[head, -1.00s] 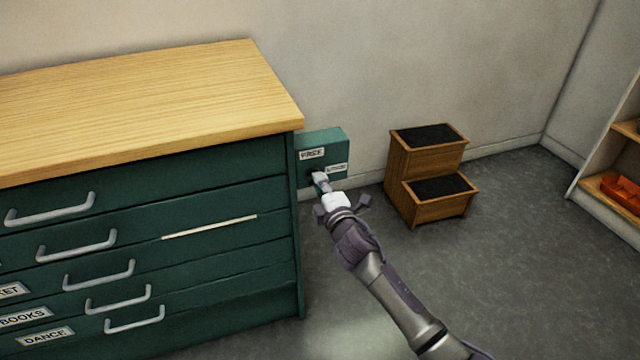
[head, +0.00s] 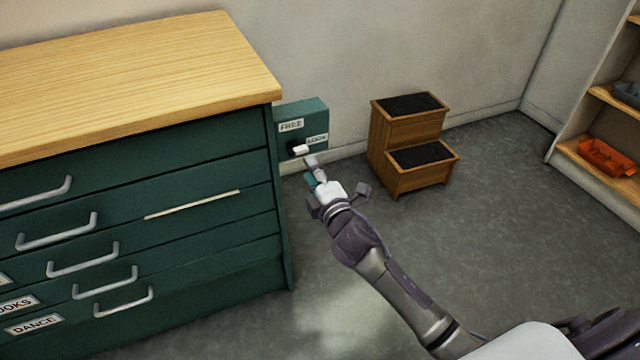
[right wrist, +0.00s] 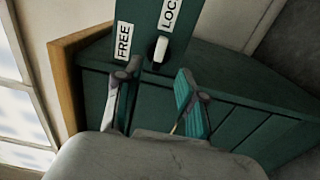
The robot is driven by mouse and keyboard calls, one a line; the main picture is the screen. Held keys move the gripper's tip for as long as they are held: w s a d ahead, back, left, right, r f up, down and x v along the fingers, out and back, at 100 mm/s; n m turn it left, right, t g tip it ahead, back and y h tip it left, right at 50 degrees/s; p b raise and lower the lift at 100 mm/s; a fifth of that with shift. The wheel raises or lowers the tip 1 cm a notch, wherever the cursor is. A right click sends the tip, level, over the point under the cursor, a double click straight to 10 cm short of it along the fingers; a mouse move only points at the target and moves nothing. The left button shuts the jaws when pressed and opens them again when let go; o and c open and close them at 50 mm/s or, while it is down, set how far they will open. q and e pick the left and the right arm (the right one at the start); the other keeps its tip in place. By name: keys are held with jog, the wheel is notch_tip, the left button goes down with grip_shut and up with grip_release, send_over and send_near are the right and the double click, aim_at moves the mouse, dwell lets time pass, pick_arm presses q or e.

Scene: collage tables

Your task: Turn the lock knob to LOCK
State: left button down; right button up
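The lock knob (head: 300,150) is on the green lock box (head: 312,112) at the right side of the cabinet. It has a dark round base and a white lever. The lever points right, toward the LOCK label (head: 317,140) and away from the FREE label (head: 291,125). In the right wrist view the white knob lever (right wrist: 160,48) points at the lower end of LOCK. My right gripper (head: 308,171) is just below and in front of the knob, apart from it. Its two fingers are spread with nothing between them in the right wrist view (right wrist: 158,80). My left gripper is not in view.
The green drawer cabinet (head: 200,235) with a wooden top (head: 130,80) stands left of the gripper. A wooden step stool (head: 390,135) is to the right of the lock box. A shelf (head: 590,165) with an orange bin (head: 607,157) is at far right. The grey floor between is clear.

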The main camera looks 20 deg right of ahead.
jog(key=s, duration=0.5)
jog(key=shift+s+d, duration=0.1)
jog(key=shift+s, duration=0.1)
jog(key=s+d+f+m+g+h, duration=0.1)
jog(key=s+f+m+g, duration=0.4)
jog(key=f, duration=0.4)
jog(key=s+d+f+m+g+h, duration=0.1)
jog(key=s+d+f+m+g, duration=0.15)
jog(key=s+f+m, duration=0.5)
jog(key=s+a+f+m+g+y+p, duration=0.3)
jog(key=s+f+g+p, duration=0.7)
jog(key=s+f, duration=1)
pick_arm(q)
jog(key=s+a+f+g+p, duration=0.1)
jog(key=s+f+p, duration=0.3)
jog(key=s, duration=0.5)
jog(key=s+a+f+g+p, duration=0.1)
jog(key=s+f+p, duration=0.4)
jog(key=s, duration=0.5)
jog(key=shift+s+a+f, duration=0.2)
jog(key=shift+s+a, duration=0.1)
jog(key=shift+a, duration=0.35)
pick_arm(e)
jog(key=s+d+h, duration=0.1)
jog(key=s+d, duration=0.1)
jog(key=s, duration=1.3)
jog(key=shift+s+f+h, duration=0.25)
jog(key=shift+s+h, duration=0.05)
